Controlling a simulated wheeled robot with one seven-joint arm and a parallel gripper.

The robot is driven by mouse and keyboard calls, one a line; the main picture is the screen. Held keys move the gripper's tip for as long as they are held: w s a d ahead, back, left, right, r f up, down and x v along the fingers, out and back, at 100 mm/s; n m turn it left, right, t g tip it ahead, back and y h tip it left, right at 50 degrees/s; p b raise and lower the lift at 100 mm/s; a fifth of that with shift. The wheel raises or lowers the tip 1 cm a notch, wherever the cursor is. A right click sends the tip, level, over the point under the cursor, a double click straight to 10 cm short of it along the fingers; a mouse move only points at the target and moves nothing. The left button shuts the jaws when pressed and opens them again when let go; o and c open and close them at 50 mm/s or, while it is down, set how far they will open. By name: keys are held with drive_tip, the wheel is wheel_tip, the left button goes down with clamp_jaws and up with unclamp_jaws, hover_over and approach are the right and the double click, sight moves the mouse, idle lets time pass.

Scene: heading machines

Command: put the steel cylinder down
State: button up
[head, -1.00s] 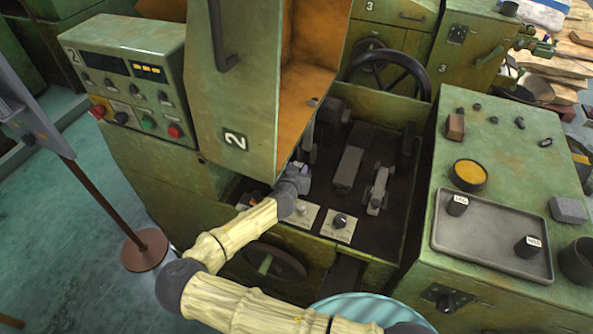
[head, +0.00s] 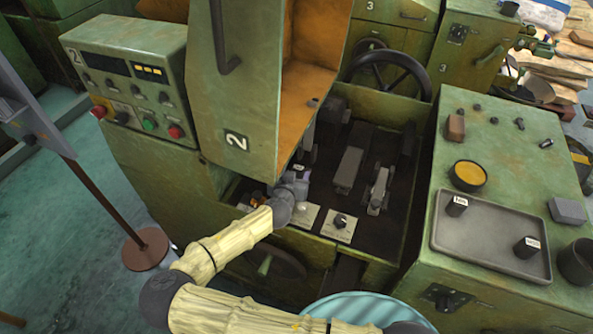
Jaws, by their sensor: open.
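My gripper (head: 294,181) is inside the open front bay of the machine marked 2, at the left, just under the lower edge of the orange-lined hood. It looks open, though its fingertips are mostly hidden by my own wrist and the hood. I cannot make out a steel cylinder at the gripper. Two small dark cylinders with white labels, one at the left (head: 455,206) and one at the right (head: 526,247), stand upright on a grey tray (head: 480,243) on the green cabinet at right. I cannot tell whether either is the steel cylinder.
Dark metal slides (head: 350,165) fill the bay behind. The hood (head: 240,100) stands close over my gripper. A yellow-filled round cup (head: 468,175) and a grey block (head: 567,210) sit near the tray.

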drive_tip(key=v, duration=0.8)
drive_tip(key=shift+b, duration=0.4)
drive_tip(key=shift+r, duration=0.1)
drive_tip(key=d+g, duration=0.1)
drive_tip(key=d, duration=0.1)
drive_tip(key=s+d+f+m+g+h, duration=0.1)
drive_tip(key=d, duration=0.2)
drive_tip(key=s+d+f+m+g+h+p, duration=0.1)
drive_tip(key=d+g, duration=0.1)
drive_tip(key=d, duration=0.1)
drive_tip(key=shift+f, duration=0.15)
drive_tip(key=s+d+g, duration=0.2)
drive_tip(key=s+d+g+p, duration=0.1)
drive_tip(key=s+d+g, duration=0.1)
drive_tip(key=s+d, duration=0.1)
drive_tip(key=shift+r+m+g+y, duration=0.2)
drive_tip(key=shift+m+g+y, duration=0.1)
drive_tip(key=shift+m+g, duration=0.1)
drive_tip(key=s+d+r+n+g+y+p, duration=0.1)
drive_tip(key=s+d+r+n+y, duration=0.1)
drive_tip(key=r, duration=0.7)
drive_tip(key=s+d+r+n+y, duration=0.2)
drive_tip(key=s+d+r, duration=0.3)
drive_tip(key=r, duration=0.5)
drive_tip(key=shift+s+n+g+p, duration=0.4)
drive_tip(key=shift+s+n, duration=0.1)
drive_tip(key=shift+s, duration=0.6)
